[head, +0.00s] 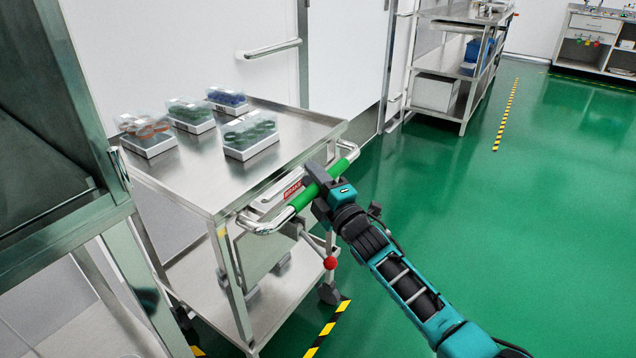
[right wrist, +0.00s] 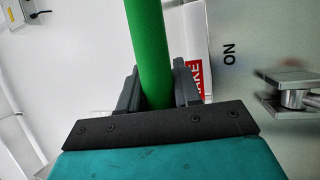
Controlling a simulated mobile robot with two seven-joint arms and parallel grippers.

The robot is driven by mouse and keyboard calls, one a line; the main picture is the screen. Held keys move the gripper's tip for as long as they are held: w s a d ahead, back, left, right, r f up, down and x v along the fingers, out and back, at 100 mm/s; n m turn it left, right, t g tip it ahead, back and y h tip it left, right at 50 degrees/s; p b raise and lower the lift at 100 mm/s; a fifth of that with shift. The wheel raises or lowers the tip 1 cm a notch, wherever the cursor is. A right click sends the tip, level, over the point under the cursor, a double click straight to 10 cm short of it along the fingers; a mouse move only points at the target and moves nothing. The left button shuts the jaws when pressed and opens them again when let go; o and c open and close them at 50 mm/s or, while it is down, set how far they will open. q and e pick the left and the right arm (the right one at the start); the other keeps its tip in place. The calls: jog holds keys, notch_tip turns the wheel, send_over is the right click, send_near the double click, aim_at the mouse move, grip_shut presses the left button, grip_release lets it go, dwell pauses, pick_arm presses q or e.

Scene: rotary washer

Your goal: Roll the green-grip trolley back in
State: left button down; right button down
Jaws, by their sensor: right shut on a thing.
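The steel trolley (head: 215,178) stands at the left in the head view, with several clear-lidded boxes on its top shelf, one of them a box of green items (head: 249,137). Its push handle has a green grip (head: 303,197), which also shows in the right wrist view (right wrist: 151,50). My right gripper (head: 322,184) is shut on the green grip; in the right wrist view its dark fingers (right wrist: 158,88) stand on both sides of the bar. A red knob (head: 330,262) on a lever sits below the handle. My left gripper is not in view.
A steel machine frame (head: 120,215) stands close at the left of the trolley. Yellow-black floor tape (head: 326,330) runs by the trolley's lower right corner. A steel shelf rack (head: 450,75) stands at the back. The green floor (head: 500,220) to the right is clear.

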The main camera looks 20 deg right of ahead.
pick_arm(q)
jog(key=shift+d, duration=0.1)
pick_arm(e)
jog(key=shift+w+a+r, duration=0.1)
jog(key=shift+a+r, duration=0.05)
jog(key=shift+r, duration=0.05)
jog(key=c, duration=1.1)
grip_release()
jog(key=shift+c, duration=0.2)
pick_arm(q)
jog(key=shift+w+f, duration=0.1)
pick_arm(e)
jog(key=shift+o, duration=1.4)
jog(key=shift+w+f, duration=0.1)
jog(key=shift+f, duration=0.05)
pick_arm(q)
jog(key=p, duration=0.1)
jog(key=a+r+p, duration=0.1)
jog(key=p, duration=0.1)
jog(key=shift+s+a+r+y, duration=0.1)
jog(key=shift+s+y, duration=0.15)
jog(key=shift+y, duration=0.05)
pick_arm(e)
jog(key=v, duration=1.3)
